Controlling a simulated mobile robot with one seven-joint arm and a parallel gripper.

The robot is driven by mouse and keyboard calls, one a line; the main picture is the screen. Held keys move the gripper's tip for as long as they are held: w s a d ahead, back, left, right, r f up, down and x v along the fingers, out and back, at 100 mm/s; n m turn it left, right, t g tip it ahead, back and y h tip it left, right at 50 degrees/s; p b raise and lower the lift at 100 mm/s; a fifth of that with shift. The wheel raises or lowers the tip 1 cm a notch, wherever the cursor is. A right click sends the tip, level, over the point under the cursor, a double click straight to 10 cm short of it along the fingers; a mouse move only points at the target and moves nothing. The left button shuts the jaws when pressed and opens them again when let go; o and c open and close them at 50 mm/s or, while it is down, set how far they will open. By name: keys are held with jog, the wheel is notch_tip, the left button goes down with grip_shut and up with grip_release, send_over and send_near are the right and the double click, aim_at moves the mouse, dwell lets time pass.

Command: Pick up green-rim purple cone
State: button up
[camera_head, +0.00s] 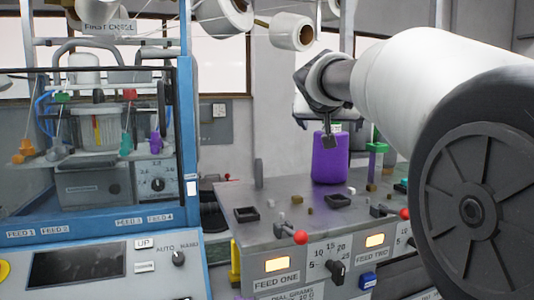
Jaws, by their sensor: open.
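My gripper (328,141) hangs from the upper right with dark fingers pointing down. It appears in front of or just above the purple container (330,162), left of the green-banded piece. The gripper is open, and I see nothing held in it. Whether the fingers touch the container cannot be told.
The machine top (285,232) carries small dark trays (246,214), several small blocks and red-knobbed levers (300,237). A blue-framed machine (185,130) stands at left. White yarn spools (292,32) hang above. My arm covers the right side.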

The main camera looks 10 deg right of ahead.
jog(key=x, duration=0.2)
jog(key=shift+w+d, duration=0.15)
jog(key=shift+w, duration=0.1)
jog(key=c, duration=1.8)
jog(key=shift+o, duration=0.2)
jog(key=shift+r, duration=0.1)
notch_tip(320, 180, up, 10)
jog(key=p, duration=0.4)
notch_tip(320, 180, up, 14)
jog(key=p, duration=1.2)
